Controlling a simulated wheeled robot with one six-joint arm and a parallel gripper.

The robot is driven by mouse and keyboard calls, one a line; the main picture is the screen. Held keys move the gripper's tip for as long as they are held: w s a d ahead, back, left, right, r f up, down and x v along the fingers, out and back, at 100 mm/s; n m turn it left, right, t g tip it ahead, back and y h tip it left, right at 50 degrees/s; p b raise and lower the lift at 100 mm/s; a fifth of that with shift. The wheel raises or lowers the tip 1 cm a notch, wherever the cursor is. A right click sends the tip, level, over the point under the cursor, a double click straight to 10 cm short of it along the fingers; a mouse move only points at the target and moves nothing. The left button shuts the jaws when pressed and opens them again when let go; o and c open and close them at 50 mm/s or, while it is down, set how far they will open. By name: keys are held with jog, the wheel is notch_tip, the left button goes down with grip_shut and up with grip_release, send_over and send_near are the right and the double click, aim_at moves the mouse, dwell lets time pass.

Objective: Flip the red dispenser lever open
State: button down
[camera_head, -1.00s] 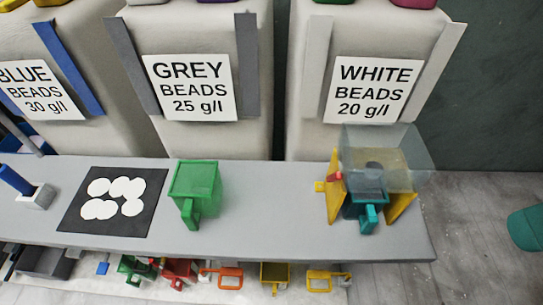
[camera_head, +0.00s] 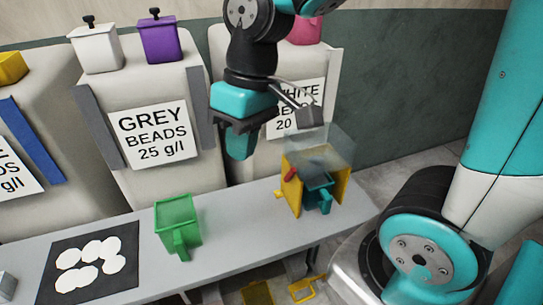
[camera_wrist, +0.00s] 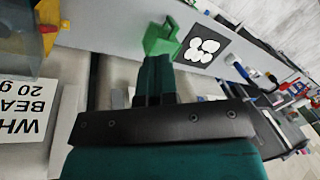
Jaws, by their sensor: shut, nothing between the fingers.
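The dispenser (camera_head: 340,192) is a yellow frame with a clear hopper on top, at the right end of the grey bench. Its small red lever (camera_head: 291,174) sticks out at its left side, tilted. A red bit, likely the lever (camera_wrist: 48,28), shows at the wrist view's upper left edge beside the yellow frame. A teal cup (camera_head: 318,190) stands inside the dispenser. My gripper (camera_head: 239,155) points down in front of the white-beads container, left of and above the lever, clear of it. Its teal fingers are shut and empty in the wrist view (camera_wrist: 154,65).
A green cup (camera_head: 177,222) stands on the bench (camera_head: 225,245) left of the dispenser. A black mat with white discs (camera_head: 95,272) lies further left. Large bead containers (camera_head: 150,90) stand behind the bench. The bench between green cup and dispenser is clear.

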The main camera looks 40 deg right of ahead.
jog(key=w+d+f+m+g+h+p, duration=0.15)
jog(key=w+d+m, duration=0.25)
jog(key=w+d, duration=0.4)
jog(key=w+d+f+m+g+p, duration=0.1)
jog(key=w+d+f+m+p, duration=0.15)
jog(key=w+d, duration=0.55)
jog(key=p, duration=0.4)
send_over(289, 173)
jog(key=w, duration=0.2)
jog(key=shift+m+h, duration=0.25)
jog(key=shift+m, duration=0.2)
jog(key=f, duration=1.1)
jog(key=shift+d, duration=0.3)
jog(key=shift+s+a+f+p, duration=0.15)
jog(key=shift+s+f+p, duration=0.15)
jog(key=shift+s+f, duration=0.2)
